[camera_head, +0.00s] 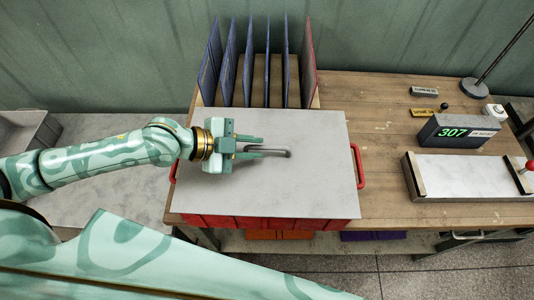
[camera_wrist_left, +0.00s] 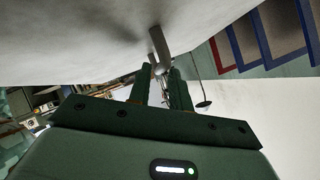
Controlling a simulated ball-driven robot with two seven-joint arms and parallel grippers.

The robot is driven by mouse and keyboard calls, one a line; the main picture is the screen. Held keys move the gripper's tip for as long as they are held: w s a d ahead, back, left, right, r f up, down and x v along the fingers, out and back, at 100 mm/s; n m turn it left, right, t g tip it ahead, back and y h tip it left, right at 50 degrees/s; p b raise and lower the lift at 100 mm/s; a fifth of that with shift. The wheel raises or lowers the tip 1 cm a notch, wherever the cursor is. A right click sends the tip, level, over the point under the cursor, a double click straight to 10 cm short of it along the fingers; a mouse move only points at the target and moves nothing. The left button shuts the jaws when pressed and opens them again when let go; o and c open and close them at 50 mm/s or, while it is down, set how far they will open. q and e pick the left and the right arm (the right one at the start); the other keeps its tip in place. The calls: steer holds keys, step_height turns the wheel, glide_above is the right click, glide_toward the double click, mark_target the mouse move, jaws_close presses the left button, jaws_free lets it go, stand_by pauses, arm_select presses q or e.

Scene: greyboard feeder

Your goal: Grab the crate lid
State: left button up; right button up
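The crate lid (camera_head: 310,187) is a flat grey sheet lying on a red crate (camera_head: 230,222), with a dark bar handle (camera_head: 287,153) near its middle. My left gripper (camera_head: 262,147) is over the lid, coming from the left, with its fingers pointing right at the handle. In the left wrist view the two fingers (camera_wrist_left: 161,80) stand apart, and the handle (camera_wrist_left: 158,42) shows just beyond and between their tips. I cannot tell whether they touch it. My right gripper is not in view.
Blue and red upright dividers (camera_head: 247,65) stand behind the crate on the wooden table (camera_head: 375,105). To the right are a display reading 307 (camera_head: 455,131), a pale board fixture (camera_head: 465,175) and a lamp stand (camera_head: 474,88). Bare tabletop lies right of the crate.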

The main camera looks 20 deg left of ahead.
mark_target(264, 147)
arm_select(q)
steer(key=x, duration=0.4)
steer(key=shift+w+d+r, duration=0.1)
steer(key=shift+d, duration=0.1)
steer(key=shift+a, duration=0.1)
jaws_close()
steer(key=shift+r, duration=0.1)
